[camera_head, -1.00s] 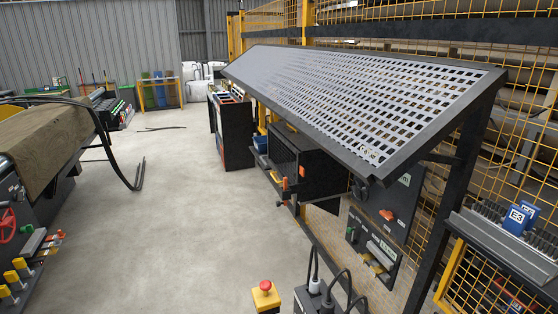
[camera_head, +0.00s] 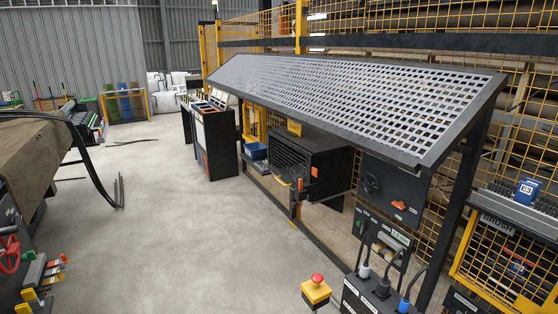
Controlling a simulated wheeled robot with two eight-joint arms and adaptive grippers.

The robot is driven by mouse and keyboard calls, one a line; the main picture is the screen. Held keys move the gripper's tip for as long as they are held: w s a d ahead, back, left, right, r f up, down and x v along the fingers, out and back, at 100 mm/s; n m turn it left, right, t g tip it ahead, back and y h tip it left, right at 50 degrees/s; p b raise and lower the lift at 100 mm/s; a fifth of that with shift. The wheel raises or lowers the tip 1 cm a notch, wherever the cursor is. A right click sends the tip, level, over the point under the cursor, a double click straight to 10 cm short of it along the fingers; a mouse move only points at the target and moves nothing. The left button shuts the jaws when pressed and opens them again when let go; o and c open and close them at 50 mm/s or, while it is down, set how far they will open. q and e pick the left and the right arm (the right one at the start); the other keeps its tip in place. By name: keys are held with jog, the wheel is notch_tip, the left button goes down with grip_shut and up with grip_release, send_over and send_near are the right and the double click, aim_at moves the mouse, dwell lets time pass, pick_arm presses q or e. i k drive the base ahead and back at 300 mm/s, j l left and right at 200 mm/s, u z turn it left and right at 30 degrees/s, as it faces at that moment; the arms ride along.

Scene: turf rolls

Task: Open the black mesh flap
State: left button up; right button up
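A black box (camera_head: 332,157) with a dark barred or mesh front (camera_head: 290,160) is fixed low along the yellow fence, right of the picture's middle. An orange piece (camera_head: 314,172) sits at its right front edge. Its front looks closed, though shadow hides the detail. Above it slants a large perforated grey panel in a dark frame (camera_head: 345,90). I cannot tell for sure which of these is the flap; the box front is the darker mesh. Neither of my grippers shows in the head view.
A yellow block with a red button (camera_head: 316,291) and a black socket box with plugs (camera_head: 383,290) stand at the front. A dark cabinet (camera_head: 214,140) stands farther back. A large brown roll (camera_head: 35,165) is at the left. The grey floor (camera_head: 190,220) between is clear.

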aim_at(313, 171)
jog(key=i+j+z, duration=0.25)
jog(key=j, duration=0.4)
jog(key=j+z, duration=0.3)
jog(key=j, duration=0.35)
jog(key=i+j+z, duration=0.1)
jog(key=j+z, duration=0.15)
jog(key=j, duration=0.45)
jog(key=i+j+z, duration=0.3)
jog(key=j, duration=0.35)
jog(key=i+j+z, duration=0.1)
jog(key=i+j, duration=0.15)
jog(key=i+j+z, duration=0.15)
jog(key=j, duration=0.35)
jog(key=i+j+z, duration=0.15)
jog(key=j, duration=0.2)
jog(key=i+j+z, duration=0.15)
jog(key=j, duration=0.25)
jog(key=i+j+z, duration=0.1)
jog(key=j, duration=0.3)
jog(key=j+z, duration=0.15)
jog(key=j, duration=0.3)
jog(key=i+j, duration=0.2)
jog(key=j, duration=0.15)
jog(key=i+j+z, duration=0.1)
jog(key=j, duration=0.3)
jog(key=i, duration=0.1)
